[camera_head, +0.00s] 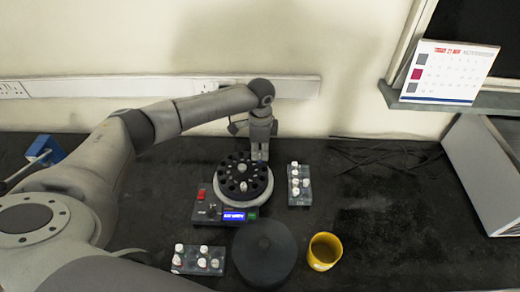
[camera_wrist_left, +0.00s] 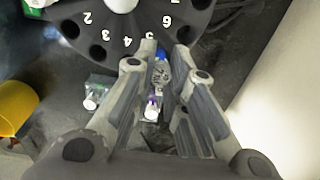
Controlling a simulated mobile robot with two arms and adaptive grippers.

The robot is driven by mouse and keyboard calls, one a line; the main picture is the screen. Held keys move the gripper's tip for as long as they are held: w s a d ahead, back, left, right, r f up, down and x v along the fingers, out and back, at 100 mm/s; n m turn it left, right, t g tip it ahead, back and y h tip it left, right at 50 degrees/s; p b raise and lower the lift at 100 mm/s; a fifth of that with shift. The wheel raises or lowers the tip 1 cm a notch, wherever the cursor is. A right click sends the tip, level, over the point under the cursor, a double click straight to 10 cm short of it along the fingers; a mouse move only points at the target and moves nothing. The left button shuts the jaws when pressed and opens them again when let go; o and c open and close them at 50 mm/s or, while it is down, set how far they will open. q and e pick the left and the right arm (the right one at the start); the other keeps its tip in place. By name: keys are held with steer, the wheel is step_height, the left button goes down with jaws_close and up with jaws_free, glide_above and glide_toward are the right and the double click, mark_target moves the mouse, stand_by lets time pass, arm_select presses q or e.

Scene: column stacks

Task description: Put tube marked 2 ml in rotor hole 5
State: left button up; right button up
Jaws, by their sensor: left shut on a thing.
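The rotor (camera_head: 229,172) is a black disc with a ring of holes in the centrifuge; its white numbers show in the left wrist view (camera_wrist_left: 113,22). My left gripper (camera_head: 259,154) reaches down at the rotor's far right edge. In the left wrist view my left gripper (camera_wrist_left: 167,75) is shut on a small tube (camera_wrist_left: 161,70) with a blue part, close to the number 5 at the rotor's rim. The tube's marking is not readable, and I cannot tell whether its tip is inside hole 5. My right gripper is not in view.
Tube racks with white-capped tubes stand right of the centrifuge (camera_head: 300,200) and in front of it (camera_head: 190,268). A round black lid (camera_head: 265,255) and a yellow cup (camera_head: 323,252) stand in front. The table's right side is mostly clear, with cables (camera_head: 375,152) near the wall.

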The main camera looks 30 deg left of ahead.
arm_select(q)
steer(key=shift+f, duration=0.65)
steer(key=o, duration=0.7)
steer(key=o, duration=0.3)
steer(key=shift+r, duration=0.1)
